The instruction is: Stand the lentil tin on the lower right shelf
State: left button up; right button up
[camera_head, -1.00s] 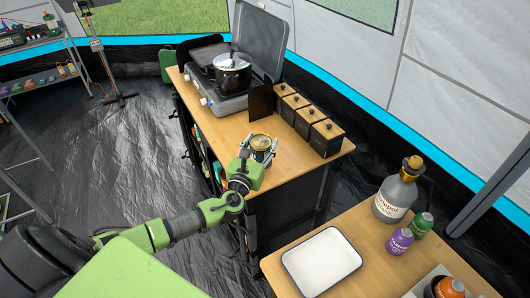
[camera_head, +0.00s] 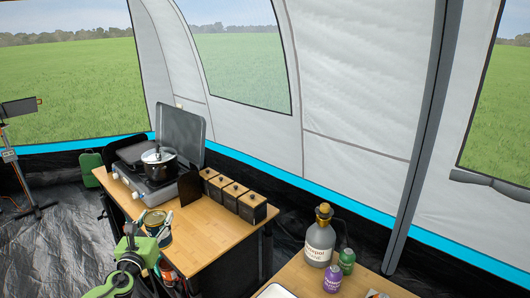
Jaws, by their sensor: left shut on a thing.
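The tin (camera_head: 155,219), with a gold-coloured top, is upright at the front left edge of the stove table (camera_head: 205,240). Its label is too small to read. My left gripper (camera_head: 152,233) is shut on it from the near side, one finger on each flank. I cannot tell whether the tin touches the table top. Below the table's left edge a few coloured items (camera_head: 168,273) show, partly hidden by my left arm. The lower right shelf cannot be made out. My right gripper is not in view.
A camping stove with a pot (camera_head: 159,168) stands at the table's back, beside a row of black canisters (camera_head: 238,200). A nearer table holds a large grey bottle (camera_head: 320,240), a green bottle (camera_head: 346,261) and a purple one (camera_head: 332,279). The stove table's front right is clear.

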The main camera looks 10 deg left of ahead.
pick_arm(q)
jog(key=s+d+f+m+h+b, duration=0.1)
jog(key=s+d+f, duration=0.2)
jog(key=s+d, duration=0.3)
jog(key=s+d+f+m+h+b, duration=0.1)
jog(key=s+d+f+h+b, duration=0.1)
jog(key=s+d+f, duration=0.45)
jog(key=s+d+h+b, duration=0.1)
jog(key=s+d, duration=0.2)
jog(key=d, duration=0.5)
jog(key=s+d+r+b, duration=0.1)
jog(key=s+d+r, duration=0.2)
jog(key=s, duration=0.5)
jog(key=s+d+r+b, duration=0.2)
jog(key=s+d+r, duration=0.1)
jog(key=s, duration=0.5)
jog(key=shift+d+y+b, duration=0.15)
jog(key=shift+y+b, duration=0.15)
jog(key=shift+y, duration=0.1)
